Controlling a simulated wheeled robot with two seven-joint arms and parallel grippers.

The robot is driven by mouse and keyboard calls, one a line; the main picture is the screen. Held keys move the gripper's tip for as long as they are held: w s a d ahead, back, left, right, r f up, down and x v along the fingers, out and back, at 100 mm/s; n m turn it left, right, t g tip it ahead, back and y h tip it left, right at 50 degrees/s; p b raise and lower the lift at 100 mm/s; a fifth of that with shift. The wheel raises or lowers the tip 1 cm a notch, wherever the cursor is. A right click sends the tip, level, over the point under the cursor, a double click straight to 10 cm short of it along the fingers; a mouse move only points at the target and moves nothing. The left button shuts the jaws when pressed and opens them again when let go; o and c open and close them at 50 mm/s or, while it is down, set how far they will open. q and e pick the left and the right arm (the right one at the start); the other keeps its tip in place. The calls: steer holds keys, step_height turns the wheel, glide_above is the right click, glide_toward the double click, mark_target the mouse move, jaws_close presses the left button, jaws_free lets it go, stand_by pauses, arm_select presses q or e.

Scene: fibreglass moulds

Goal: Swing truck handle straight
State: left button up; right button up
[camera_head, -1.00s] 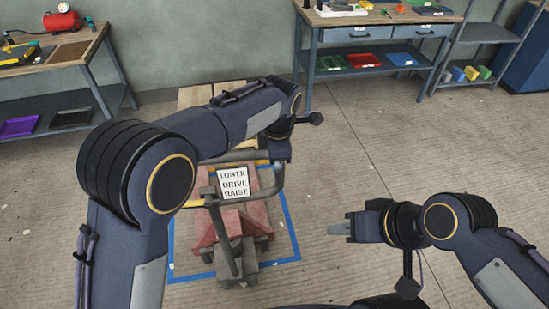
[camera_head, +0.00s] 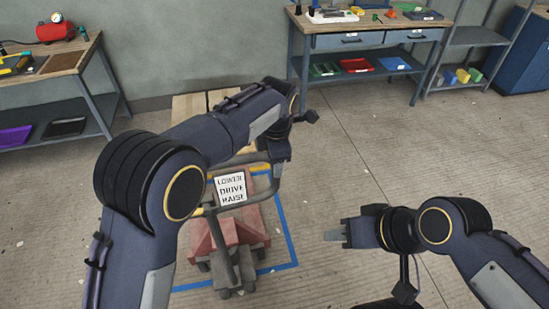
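The truck handle (camera_head: 278,182) is a grey loop with yellow parts and a white sign reading LOWER DRIVE RAISE (camera_head: 230,188). Its stem runs down to the front wheels of the red pallet truck (camera_head: 250,225). The truck stands inside a blue floor outline, with a wooden load behind it. My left arm reaches over the handle from the left. My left gripper (camera_head: 275,151) is at the upper right part of the loop; its fingers are mostly hidden, so its grip is unclear. My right gripper (camera_head: 335,235) is apart from the handle, to its right, pointing left with nothing seen in it.
A workbench with drawers (camera_head: 375,40) stands at the back, with a grey shelf (camera_head: 470,85) and a blue cabinet (camera_head: 525,55) to its right. Another bench (camera_head: 75,62) with a red compressor (camera_head: 55,30) is at the left. The floor right of the truck is clear.

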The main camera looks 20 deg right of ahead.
arm_select(q)
steer(key=shift+a, duration=0.15)
step_height(320, 180, up, 12)
steer(key=s, duration=0.1)
steer(key=s+a+m+h+b, duration=0.15)
steer(key=s+a+m, duration=0.25)
steer(key=a, duration=1)
steer(key=s+a+m+h+b, duration=0.1)
steer(key=s+a+m+h, duration=0.2)
steer(key=a, duration=1)
steer(key=s+a+f+m+t, duration=0.1)
steer(key=s+a+f+m, duration=0.1)
steer(key=s, duration=0.4)
steer(key=s+a+f+m+t+b, duration=0.1)
steer(key=s+a+f+m, duration=0.2)
steer(key=s+f+m, duration=0.1)
steer(key=s+a+f+m+t+b, duration=0.1)
steer(key=s+a+f+m+t, duration=0.1)
steer(key=s+f, duration=0.3)
steer(key=s+m, duration=0.1)
steer(key=s, duration=0.2)
steer(key=shift+s+a+y, duration=0.3)
steer(key=shift+s+y, duration=0.05)
